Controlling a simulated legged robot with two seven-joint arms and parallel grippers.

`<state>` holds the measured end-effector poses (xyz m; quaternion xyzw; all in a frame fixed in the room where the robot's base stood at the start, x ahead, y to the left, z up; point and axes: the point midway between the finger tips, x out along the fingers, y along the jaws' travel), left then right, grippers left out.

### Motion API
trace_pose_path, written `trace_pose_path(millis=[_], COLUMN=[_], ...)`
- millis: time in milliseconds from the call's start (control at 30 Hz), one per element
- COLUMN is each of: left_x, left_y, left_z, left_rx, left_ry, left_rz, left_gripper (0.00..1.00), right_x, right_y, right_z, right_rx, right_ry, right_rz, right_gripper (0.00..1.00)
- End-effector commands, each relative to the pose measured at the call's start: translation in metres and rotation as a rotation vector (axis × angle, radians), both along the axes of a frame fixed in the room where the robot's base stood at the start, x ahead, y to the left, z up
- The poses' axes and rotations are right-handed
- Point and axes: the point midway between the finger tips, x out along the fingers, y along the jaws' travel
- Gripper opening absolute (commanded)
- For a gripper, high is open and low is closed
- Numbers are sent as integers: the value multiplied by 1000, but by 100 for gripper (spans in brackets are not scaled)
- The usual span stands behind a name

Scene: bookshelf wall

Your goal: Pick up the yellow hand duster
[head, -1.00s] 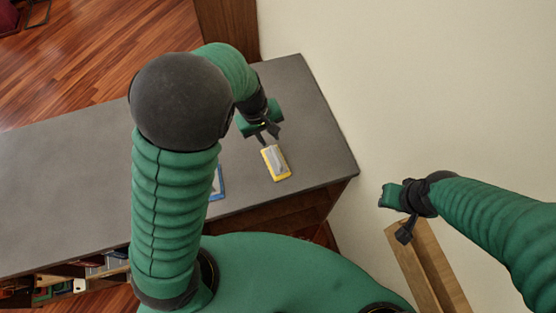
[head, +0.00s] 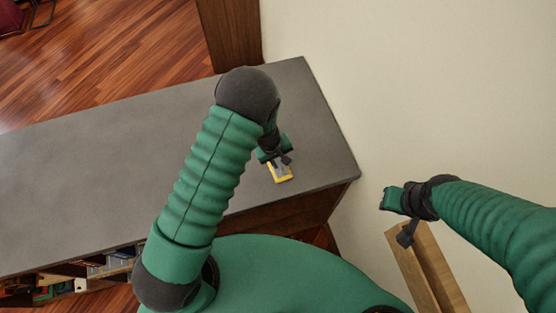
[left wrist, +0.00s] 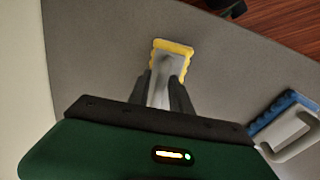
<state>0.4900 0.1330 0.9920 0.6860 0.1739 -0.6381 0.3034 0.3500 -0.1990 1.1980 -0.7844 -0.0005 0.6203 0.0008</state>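The yellow hand duster (head: 281,174) lies on the grey counter top near its right end. It has a yellow rim and a grey handle. In the left wrist view the duster (left wrist: 173,47) lies straight ahead, with its handle running back between my fingers. My left gripper (head: 279,161) is over the duster and hides part of it. Its fingers (left wrist: 164,92) stand apart, one on each side of the handle; I cannot tell whether they touch it. My right gripper (head: 406,233) is off to the right, away from the counter; its opening is unclear.
A blue-rimmed duster with a light handle (left wrist: 290,130) lies on the counter beside the yellow one; my left arm hides it in the head view. The cream wall (head: 420,80) rises close to the counter's right edge. The counter's far left is bare.

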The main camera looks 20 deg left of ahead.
Motion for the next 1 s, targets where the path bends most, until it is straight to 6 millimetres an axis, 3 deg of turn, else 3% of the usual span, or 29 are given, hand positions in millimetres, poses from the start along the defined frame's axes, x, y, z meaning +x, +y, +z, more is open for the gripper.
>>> trace_pose_path(millis=[267,467,1000], left_x=[0,0,1], left_y=[-1,-1,-1], left_z=[-8,-8,-4], left_rx=[0,1,0], left_ry=[-2,-1,-1], left_rz=[0,0,0], left_gripper=[25,0,0], right_x=[0,0,0], right_y=[0,0,0], right_z=[1,1,4], right_rx=[0,0,0], right_ry=[0,0,0], right_rz=[0,0,0], right_gripper=[31,31,31])
